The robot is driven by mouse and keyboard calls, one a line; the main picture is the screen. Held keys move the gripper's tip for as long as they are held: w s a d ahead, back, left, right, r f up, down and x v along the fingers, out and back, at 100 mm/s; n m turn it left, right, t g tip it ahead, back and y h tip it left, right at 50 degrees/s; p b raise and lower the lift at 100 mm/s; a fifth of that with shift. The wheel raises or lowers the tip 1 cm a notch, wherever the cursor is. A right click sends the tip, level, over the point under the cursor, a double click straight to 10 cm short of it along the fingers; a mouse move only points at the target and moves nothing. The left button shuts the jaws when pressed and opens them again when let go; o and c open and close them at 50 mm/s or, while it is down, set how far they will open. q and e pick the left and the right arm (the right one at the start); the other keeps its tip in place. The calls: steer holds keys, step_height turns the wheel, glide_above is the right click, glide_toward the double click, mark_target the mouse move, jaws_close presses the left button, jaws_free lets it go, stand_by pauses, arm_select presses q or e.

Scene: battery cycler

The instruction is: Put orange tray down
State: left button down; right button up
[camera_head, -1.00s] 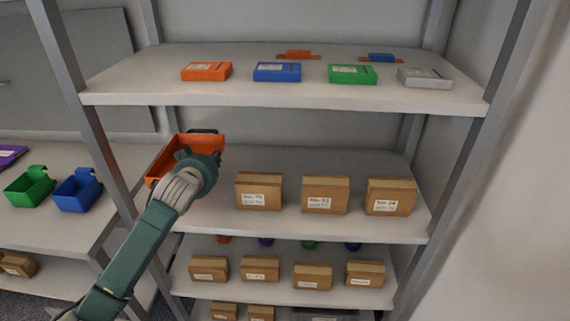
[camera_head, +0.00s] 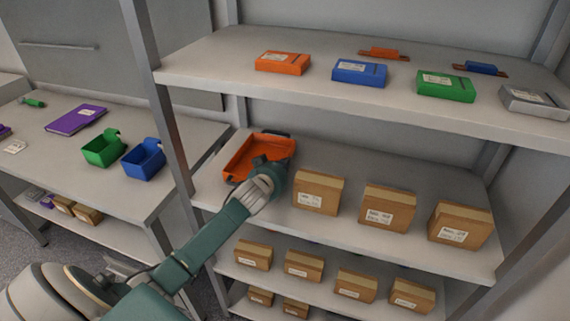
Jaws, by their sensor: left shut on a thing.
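The orange tray (camera_head: 243,156) is an open, shallow box at the left end of the middle shelf (camera_head: 398,180). It looks level and lies over the shelf surface, but I cannot tell whether it touches it. My left gripper (camera_head: 266,166) is shut on the tray at its near right side, and the wrist hides that part of the tray. The fingertips are mostly hidden. My right gripper is not in view.
Several cardboard boxes (camera_head: 318,193) stand right of the tray. Orange, blue (camera_head: 358,72), green and grey cases lie on the shelf above. A metal post (camera_head: 166,115) stands left of the tray. A table at left holds green (camera_head: 103,150) and blue bins (camera_head: 144,160).

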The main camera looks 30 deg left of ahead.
arm_select(q)
steer(key=c, duration=2.3)
jaws_free()
steer(key=shift+f, duration=0.15)
steer(key=o, duration=0.4)
steer(key=shift+o, duration=0.2)
steer(key=shift+s+d, duration=0.1)
steer(key=shift+s, duration=0.25)
steer(key=b+v, duration=0.1)
steer(key=v, duration=1)
steer(key=shift+s+r, duration=0.2)
steer(key=shift+r, duration=0.1)
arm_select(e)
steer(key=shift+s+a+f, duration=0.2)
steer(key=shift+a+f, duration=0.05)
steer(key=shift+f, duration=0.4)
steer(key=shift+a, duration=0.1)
